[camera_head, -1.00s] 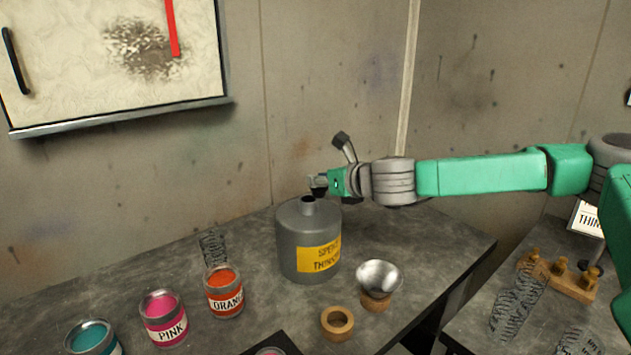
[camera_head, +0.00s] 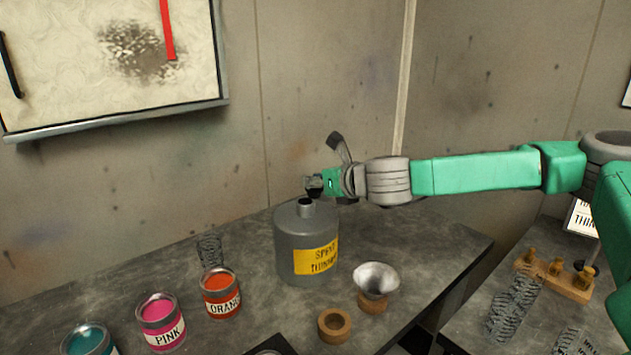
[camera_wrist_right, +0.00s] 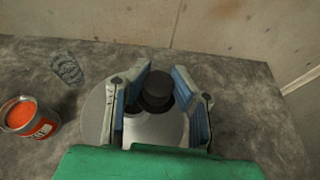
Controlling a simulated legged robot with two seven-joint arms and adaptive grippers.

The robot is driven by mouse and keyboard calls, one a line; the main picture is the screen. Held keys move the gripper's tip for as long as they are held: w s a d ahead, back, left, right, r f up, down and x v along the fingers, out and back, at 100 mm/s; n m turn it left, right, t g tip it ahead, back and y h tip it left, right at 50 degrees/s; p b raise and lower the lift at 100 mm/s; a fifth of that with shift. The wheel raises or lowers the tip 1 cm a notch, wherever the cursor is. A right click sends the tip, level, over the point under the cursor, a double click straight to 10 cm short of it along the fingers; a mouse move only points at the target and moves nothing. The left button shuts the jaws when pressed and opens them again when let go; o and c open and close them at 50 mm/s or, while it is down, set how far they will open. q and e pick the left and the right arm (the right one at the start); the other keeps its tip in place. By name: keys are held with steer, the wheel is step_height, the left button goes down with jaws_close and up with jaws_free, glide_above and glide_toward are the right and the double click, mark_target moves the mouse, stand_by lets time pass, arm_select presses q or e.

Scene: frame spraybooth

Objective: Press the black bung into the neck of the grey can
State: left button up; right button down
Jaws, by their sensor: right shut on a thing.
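The grey can (camera_head: 290,262) stands upright on the bench with a yellow label reading spent thinner. Its short neck (camera_head: 305,203) points up. My right gripper (camera_head: 314,186) is just above the neck, reaching in from the right. It is shut on the black bung (camera_head: 313,193), which also shows between the fingers in the right wrist view (camera_wrist_right: 157,92). The bung appears above the neck and slightly to its right in the head view. In the wrist view the can's top (camera_wrist_right: 150,128) lies below the bung, which hides the neck. My left gripper is not in view.
Orange (camera_head: 222,295), pink (camera_head: 161,322) and teal (camera_head: 88,342) paint tins stand left of the can. A metal funnel bowl (camera_head: 376,279) on a wooden ring and a loose wooden ring (camera_head: 334,326) are to its right. The wall is behind.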

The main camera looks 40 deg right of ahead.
steer(key=shift+a+r, duration=0.2)
steer(key=shift+a, duration=1.15)
arm_select(q)
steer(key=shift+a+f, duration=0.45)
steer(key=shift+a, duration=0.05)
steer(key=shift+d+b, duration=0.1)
steer(key=shift+b, duration=0.2)
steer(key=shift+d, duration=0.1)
arm_select(e)
steer(key=shift+d+f, duration=0.1)
steer(key=shift+d, duration=0.15)
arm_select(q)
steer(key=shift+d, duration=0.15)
arm_select(e)
steer(key=shift+a, duration=0.3)
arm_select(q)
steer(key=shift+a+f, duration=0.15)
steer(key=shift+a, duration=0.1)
arm_select(e)
steer(key=shift+a, duration=0.1)
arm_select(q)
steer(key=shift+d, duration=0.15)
arm_select(e)
steer(key=shift+d, duration=0.3)
